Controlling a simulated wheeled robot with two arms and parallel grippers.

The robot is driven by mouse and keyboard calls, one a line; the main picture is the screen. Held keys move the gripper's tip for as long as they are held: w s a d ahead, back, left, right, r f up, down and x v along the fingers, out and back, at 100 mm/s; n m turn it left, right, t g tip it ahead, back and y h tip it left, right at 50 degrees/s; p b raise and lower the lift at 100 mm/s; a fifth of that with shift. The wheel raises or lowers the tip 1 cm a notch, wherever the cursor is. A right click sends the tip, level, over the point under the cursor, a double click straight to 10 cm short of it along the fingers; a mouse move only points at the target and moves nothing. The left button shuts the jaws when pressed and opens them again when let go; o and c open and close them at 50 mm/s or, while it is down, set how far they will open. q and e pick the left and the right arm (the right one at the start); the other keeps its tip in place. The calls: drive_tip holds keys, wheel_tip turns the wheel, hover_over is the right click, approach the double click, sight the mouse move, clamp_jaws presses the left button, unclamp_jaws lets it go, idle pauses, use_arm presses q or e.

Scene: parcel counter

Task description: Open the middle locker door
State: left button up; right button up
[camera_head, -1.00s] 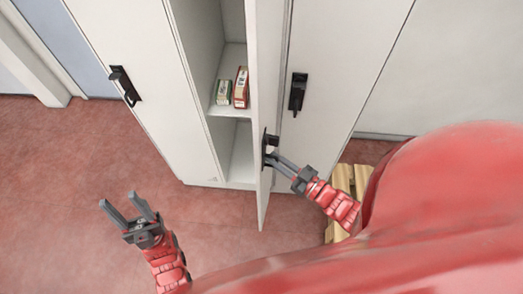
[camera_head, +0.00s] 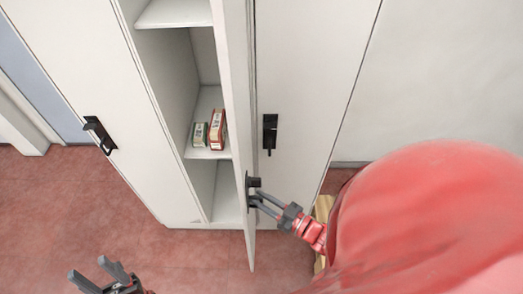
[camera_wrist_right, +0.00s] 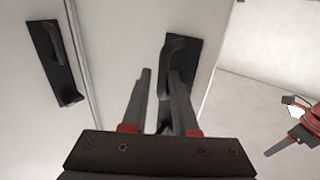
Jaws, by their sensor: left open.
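The middle locker door (camera_head: 238,140) stands swung well out from its locker and shows nearly edge-on in the head view. Its black handle (camera_head: 253,183) is near the free edge. My right gripper (camera_head: 255,201) is at this handle, its fingers partly closed around the lower part. The right wrist view shows the handle (camera_wrist_right: 181,47) on the door face, with its lower part between the fingers and partly hidden by them. My left gripper (camera_head: 98,277) is open and empty, low at the left, apart from the lockers.
Two small boxes, one green and white (camera_head: 199,134) and one red (camera_head: 217,130), stand on a shelf inside the open locker. The left locker door (camera_head: 115,170) and right locker door (camera_head: 300,90) are shut. Clear red floor (camera_head: 60,210) lies at the left.

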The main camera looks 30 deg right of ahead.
drive_tip(key=b+v, duration=0.1)
drive_tip(key=v, duration=1.6)
drive_tip(key=shift+s, duration=0.2)
drive_tip(key=shift+d+f, duration=0.1)
